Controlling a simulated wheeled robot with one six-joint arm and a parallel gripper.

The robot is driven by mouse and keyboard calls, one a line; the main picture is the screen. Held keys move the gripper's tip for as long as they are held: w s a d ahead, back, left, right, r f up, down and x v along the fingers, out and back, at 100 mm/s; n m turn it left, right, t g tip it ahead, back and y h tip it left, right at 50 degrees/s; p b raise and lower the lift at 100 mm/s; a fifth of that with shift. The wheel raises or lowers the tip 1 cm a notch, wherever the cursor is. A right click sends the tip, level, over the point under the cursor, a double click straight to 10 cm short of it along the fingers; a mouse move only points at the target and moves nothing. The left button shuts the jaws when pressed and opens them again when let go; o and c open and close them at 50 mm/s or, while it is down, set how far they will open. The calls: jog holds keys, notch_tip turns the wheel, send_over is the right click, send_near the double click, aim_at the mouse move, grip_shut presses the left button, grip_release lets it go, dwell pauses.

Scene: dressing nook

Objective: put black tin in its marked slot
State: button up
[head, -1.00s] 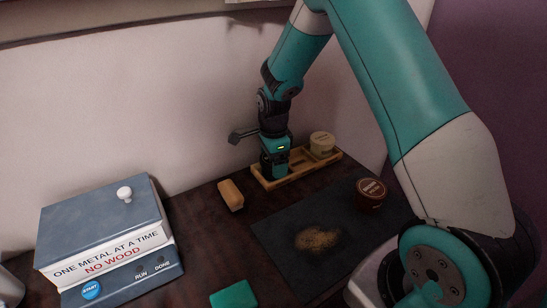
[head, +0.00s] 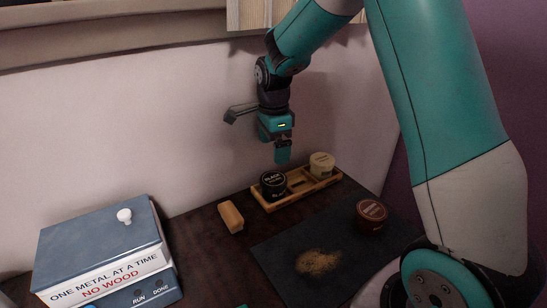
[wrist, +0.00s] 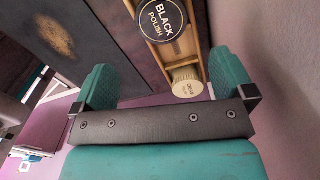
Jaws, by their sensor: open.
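The black tin (head: 273,184), labelled "BLACK POLISH", sits upright in the left slot of a wooden tray (head: 302,198) in the head view. It also shows at the top of the wrist view (wrist: 162,18). A cream tin (head: 321,164) stands in the tray's right end; the middle slot looks empty. My gripper (head: 283,156) is above the black tin, pointing down, open and empty. In the wrist view its two teal fingers (wrist: 163,82) are spread apart with nothing between them. Any marking under the black tin is hidden.
A brown tin (head: 371,214) stands on a dark mat (head: 290,268) beside a patch of brown powder (head: 318,262). A wooden block (head: 231,216) lies left of the tray. A blue-grey box (head: 103,250) with lettering stands at left. The wall is close behind the tray.

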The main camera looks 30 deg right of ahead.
jog(key=s+a+r+n+y, duration=0.2)
jog(key=s+a+r+n, duration=0.6)
jog(key=s+a+n, duration=0.5)
jog(key=s+a+n+y, duration=0.1)
jog(key=s+a+n, duration=0.1)
jog(key=s+n, duration=0.5)
jog(key=s+a+r+n+y, duration=0.1)
jog(key=s+a+n, duration=0.2)
jog(key=s+n, duration=0.4)
jog(key=shift+s+n, duration=0.25)
jog(key=shift+n, duration=0.05)
jog(key=shift+a+r, duration=0.1)
notch_tip(320, 180, up, 8)
jog(key=p, duration=0.7)
